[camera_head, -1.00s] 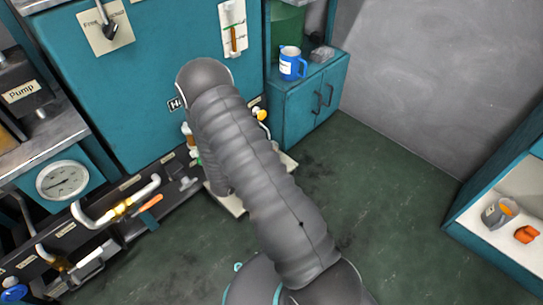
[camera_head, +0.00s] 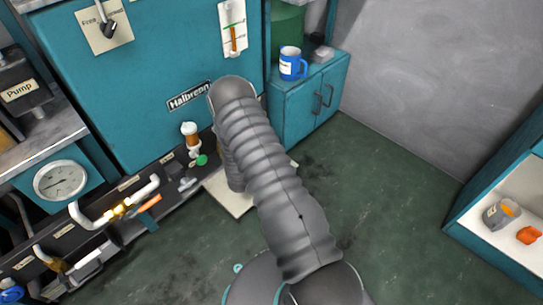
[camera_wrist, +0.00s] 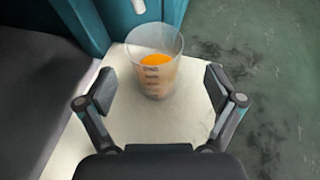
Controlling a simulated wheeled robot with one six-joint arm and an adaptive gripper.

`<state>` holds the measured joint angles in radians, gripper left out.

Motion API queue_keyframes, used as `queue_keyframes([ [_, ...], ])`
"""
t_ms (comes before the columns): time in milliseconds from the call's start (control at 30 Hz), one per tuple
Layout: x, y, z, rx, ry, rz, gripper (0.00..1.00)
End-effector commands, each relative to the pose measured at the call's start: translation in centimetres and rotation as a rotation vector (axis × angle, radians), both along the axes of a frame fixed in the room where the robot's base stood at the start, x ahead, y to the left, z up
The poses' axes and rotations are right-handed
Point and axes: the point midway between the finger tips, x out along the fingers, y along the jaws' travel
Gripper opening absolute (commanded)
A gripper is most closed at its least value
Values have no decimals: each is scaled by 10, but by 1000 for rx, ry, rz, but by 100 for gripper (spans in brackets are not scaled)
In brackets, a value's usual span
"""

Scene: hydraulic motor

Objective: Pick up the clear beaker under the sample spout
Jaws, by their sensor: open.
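The clear beaker (camera_wrist: 155,74) shows in the wrist view with an orange content and dark markings on its side. It stands upright on a pale board (camera_wrist: 125,125). My gripper (camera_wrist: 160,90) is open, its two pads on either side of the beaker's lower part and apart from it, with the beaker a little ahead. In the head view my arm hides the gripper and the beaker; the pale board (camera_head: 232,198) shows beside the arm. A white spout-like part (camera_wrist: 138,6) is above the beaker at the top of the wrist view.
A teal cabinet (camera_head: 150,75) stands behind the board. A valve with a green knob (camera_head: 201,160) and an amber bowl (camera_head: 190,135) sit at its lower front. The floor (camera_head: 375,200) to the right is clear.

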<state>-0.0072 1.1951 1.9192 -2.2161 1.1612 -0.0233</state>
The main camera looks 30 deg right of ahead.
Motion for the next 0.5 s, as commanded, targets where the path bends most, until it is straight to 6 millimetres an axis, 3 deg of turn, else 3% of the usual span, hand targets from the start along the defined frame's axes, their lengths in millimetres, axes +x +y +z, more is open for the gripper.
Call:
queue_keyframes([
  [200, 21, -18, -14, 0, -1, -3, 92],
  [500, 32, -31, -20, -1, -1, 0, 92],
])
